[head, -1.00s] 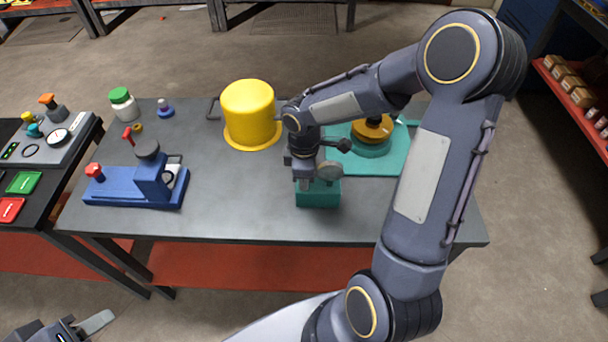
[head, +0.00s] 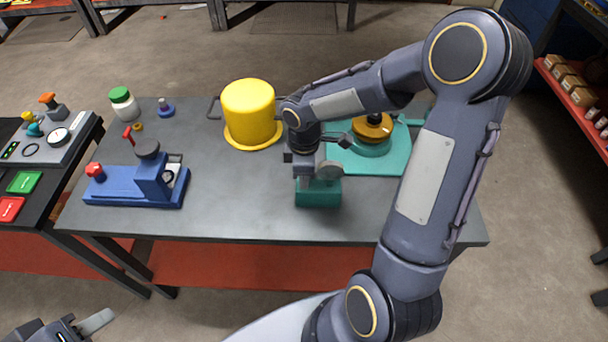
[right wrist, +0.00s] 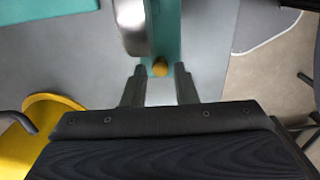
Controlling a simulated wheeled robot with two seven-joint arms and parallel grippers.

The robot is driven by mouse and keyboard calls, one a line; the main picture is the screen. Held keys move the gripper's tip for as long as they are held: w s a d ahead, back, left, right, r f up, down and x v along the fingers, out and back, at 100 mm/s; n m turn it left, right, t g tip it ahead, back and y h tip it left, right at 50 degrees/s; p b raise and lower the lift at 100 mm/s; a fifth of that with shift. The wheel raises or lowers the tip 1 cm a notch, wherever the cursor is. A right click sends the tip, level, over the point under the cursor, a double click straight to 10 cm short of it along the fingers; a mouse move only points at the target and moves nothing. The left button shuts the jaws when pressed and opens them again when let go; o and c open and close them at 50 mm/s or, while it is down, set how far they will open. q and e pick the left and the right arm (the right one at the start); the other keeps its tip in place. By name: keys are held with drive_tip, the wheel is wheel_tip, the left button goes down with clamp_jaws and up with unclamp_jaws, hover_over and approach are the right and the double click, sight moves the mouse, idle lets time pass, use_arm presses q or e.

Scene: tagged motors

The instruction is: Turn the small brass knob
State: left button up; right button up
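The small brass knob (right wrist: 160,68) is a round yellow end on a teal device (right wrist: 165,30) in the right wrist view. The device also shows in the head view as a teal block (head: 318,193) near the table's front edge; its knob is hidden there. My right gripper (right wrist: 160,70) is open, with one fingertip on each side of the knob and a visible gap to each. In the head view my right gripper (head: 304,178) is at the teal block, pointing down. My left gripper (head: 88,325) is low at the left, away from the table; its opening is unclear.
A yellow cylinder (head: 250,112) stands left of my right gripper. A teal plate (head: 390,160) with a brass disc (head: 372,128) lies behind it. A blue fixture (head: 130,190) is on the left. The grey table (head: 235,205) is clear between fixture and block.

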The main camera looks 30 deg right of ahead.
wheel_tip(320, 180, up, 7)
drive_tip(key=shift+f, duration=0.1)
idle(0.6)
drive_tip(key=s+a+r+m+t+y, duration=0.2)
drive_tip(key=s+r+m, duration=0.1)
drive_tip(key=s+m, duration=0.3)
drive_tip(key=s+a+r+m+t+y, duration=0.1)
drive_tip(key=s+a+r+m+t, duration=0.1)
drive_tip(key=s+m, duration=0.5)
drive_tip(key=s+r+t, duration=0.1)
drive_tip(key=s, duration=0.3)
drive_tip(key=shift+s+a+r+m+t+y, duration=0.15)
drive_tip(key=shift+a+m+t+y, duration=0.15)
drive_tip(key=shift+y, duration=0.1)
